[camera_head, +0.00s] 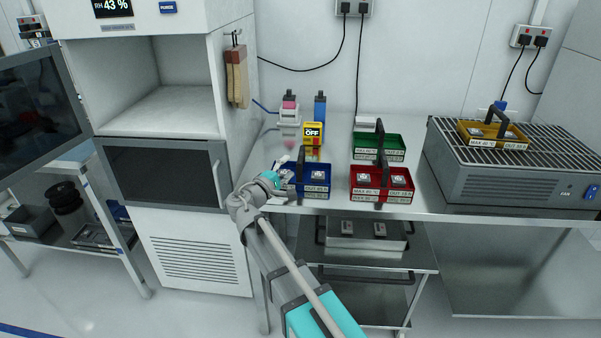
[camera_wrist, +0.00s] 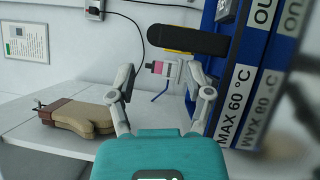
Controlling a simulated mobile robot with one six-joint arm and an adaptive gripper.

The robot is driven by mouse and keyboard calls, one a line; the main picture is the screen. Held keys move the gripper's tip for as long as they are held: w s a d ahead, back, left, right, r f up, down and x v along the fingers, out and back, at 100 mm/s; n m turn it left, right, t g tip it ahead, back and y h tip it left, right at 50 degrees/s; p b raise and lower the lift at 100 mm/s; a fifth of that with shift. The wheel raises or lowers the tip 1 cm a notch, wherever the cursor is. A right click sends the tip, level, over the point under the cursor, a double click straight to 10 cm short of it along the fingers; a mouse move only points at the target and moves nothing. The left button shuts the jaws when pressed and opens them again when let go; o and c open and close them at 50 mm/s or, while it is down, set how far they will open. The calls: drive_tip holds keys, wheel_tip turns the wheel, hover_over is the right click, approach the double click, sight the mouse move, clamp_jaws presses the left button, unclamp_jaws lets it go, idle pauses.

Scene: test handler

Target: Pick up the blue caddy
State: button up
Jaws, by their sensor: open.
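The blue caddy (camera_head: 318,193) sits on the metal bench, with a black upright handle (camera_head: 301,165) and white labels on its front. In the wrist view the blue caddy (camera_wrist: 222,85) fills the right side, turned so its "MAX 60 °C" label runs upright. Its black handle (camera_wrist: 188,40) reaches in from the right, just above the fingertips in the picture. My gripper (camera_head: 284,172) is at the caddy's left side; in the wrist view my gripper (camera_wrist: 160,80) is open, with nothing between its fingers. Whether the right finger touches the caddy, I cannot tell.
A red caddy (camera_head: 382,190) stands close on the right, a green caddy (camera_head: 378,155) behind it. A yellow caddy (camera_head: 490,143) rests on the fan unit (camera_head: 520,180). Brown gloves (camera_head: 237,77) hang on the cabinet.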

sight(299, 157)
drive_tip(key=shift+w+d, duration=0.2)
drive_tip(key=shift+w, duration=0.1)
drive_tip(key=shift+x, duration=2.75)
clamp_jaws()
